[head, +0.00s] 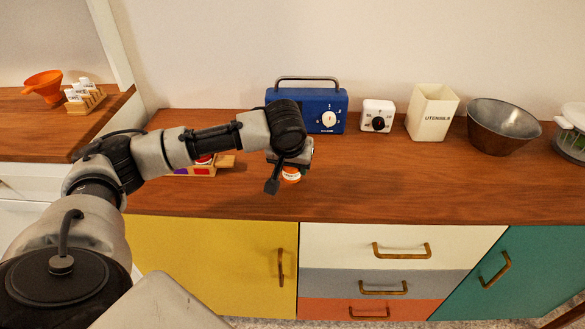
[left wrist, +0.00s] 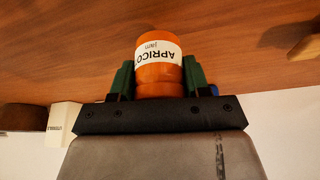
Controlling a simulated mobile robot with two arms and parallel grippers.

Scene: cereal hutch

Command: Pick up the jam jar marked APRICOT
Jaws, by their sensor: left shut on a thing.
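The apricot jam jar (left wrist: 160,68) is orange with a white label, which reads "APRICO" and "jam" upside down in the left wrist view. My left gripper (left wrist: 158,85) is shut on it, with one green-padded finger on each side of the jar. In the head view the jar (head: 291,176) shows as a small orange and white shape under my left gripper (head: 290,167), over the wooden counter. Most of it is hidden by the wrist there. I cannot tell whether it touches the counter.
A low wooden rack (head: 225,162) with coloured labels sits left of the gripper, partly behind my arm. A blue radio (head: 335,108), a white timer (head: 378,114), a utensils holder (head: 432,112) and a metal bowl (head: 500,127) stand along the back. The counter's front right is clear.

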